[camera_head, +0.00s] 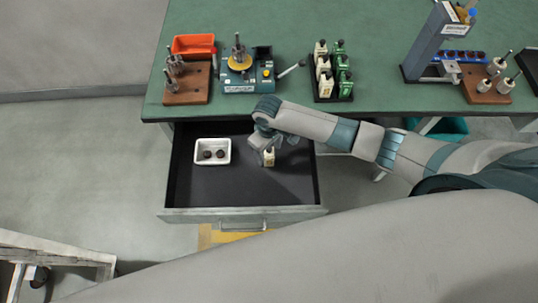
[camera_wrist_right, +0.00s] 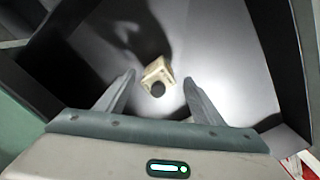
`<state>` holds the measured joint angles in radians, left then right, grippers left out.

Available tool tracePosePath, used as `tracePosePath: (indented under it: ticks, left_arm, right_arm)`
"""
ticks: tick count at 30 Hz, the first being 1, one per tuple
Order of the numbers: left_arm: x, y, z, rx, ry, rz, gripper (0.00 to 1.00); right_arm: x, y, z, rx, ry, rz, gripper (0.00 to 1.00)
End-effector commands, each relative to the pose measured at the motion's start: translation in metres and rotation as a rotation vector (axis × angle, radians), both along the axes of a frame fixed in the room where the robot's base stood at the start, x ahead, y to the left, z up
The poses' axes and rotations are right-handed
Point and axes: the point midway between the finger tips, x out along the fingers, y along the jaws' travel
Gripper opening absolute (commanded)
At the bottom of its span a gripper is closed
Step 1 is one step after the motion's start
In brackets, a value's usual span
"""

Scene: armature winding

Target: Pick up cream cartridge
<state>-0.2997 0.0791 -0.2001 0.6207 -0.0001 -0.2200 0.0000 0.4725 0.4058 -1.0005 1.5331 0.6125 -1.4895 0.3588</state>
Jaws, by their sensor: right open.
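The cream cartridge (camera_head: 269,157) stands in the open drawer (camera_head: 240,190), right of the drawer's middle. In the right wrist view the cream cartridge (camera_wrist_right: 157,74) has a dark round cap facing the camera and lies between and slightly beyond the fingertips. My right gripper (camera_head: 266,150) is over the drawer, directly above or around the cartridge, with its fingers open; in the right wrist view its fingers (camera_wrist_right: 158,80) are spread apart with a gap on both sides of the cartridge. The gripper partly hides the cartridge in the head view. My left gripper is not in view.
A white tray (camera_head: 199,158) with dark round pieces sits left in the drawer. The drawer walls surround the gripper. On the green bench (camera_head: 380,50) above stand a rack (camera_head: 332,97) of cream and green cartridges, a winding device (camera_head: 240,77) and an orange bin (camera_head: 193,41).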

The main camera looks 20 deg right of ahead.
Motion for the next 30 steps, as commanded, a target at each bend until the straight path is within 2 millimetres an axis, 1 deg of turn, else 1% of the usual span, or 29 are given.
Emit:
tracePosePath:
  ticks: [1,5,9,12,16,28,29,30]
  left_arm:
    - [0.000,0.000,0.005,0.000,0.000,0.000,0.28]
    - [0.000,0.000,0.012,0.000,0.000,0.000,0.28]
    - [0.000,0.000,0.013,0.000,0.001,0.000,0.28]
    - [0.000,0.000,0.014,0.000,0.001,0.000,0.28]
    - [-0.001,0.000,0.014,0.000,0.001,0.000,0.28]
    - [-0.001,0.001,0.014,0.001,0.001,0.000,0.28]
    - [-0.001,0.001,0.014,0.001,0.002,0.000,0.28]
    - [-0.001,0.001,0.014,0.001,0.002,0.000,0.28]
  right_arm:
    - [-0.001,-0.001,-0.003,-0.002,0.002,-0.001,0.62]
    - [0.000,-0.002,-0.016,-0.001,0.003,0.000,0.62]
    - [0.000,-0.002,-0.032,-0.002,0.001,-0.001,0.62]
    - [0.001,-0.003,-0.039,-0.001,0.000,0.000,0.62]
    - [0.001,-0.002,-0.042,-0.001,0.000,0.000,0.62]
    - [0.001,-0.003,-0.041,-0.001,0.000,0.000,0.62]
    - [0.001,-0.002,-0.041,-0.001,0.000,0.000,0.55]
    - [0.001,-0.003,-0.041,-0.001,0.000,0.000,0.45]
